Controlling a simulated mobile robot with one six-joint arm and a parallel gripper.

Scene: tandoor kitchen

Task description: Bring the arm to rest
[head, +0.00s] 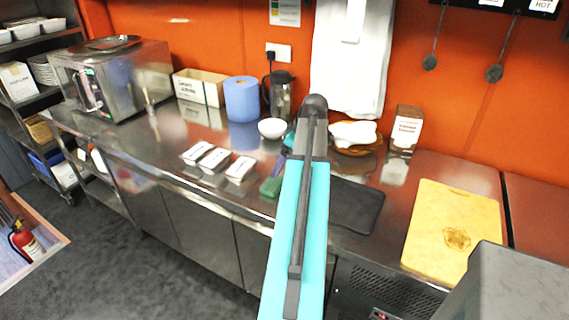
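My arm, a turquoise link with a dark bar along it, rises from the bottom centre of the head view to a dark joint over the counter. Small turquoise and dark parts show just left of this joint, partly hidden behind the link; I cannot make out any fingers there. My gripper is not visible, and nothing held can be seen. The steel counter (135,137) runs along the orange wall beneath and behind the arm.
A blue roll (241,99) stands behind. A yellow cutting board (452,231) lies right. Utensils (494,73) hang upper right.

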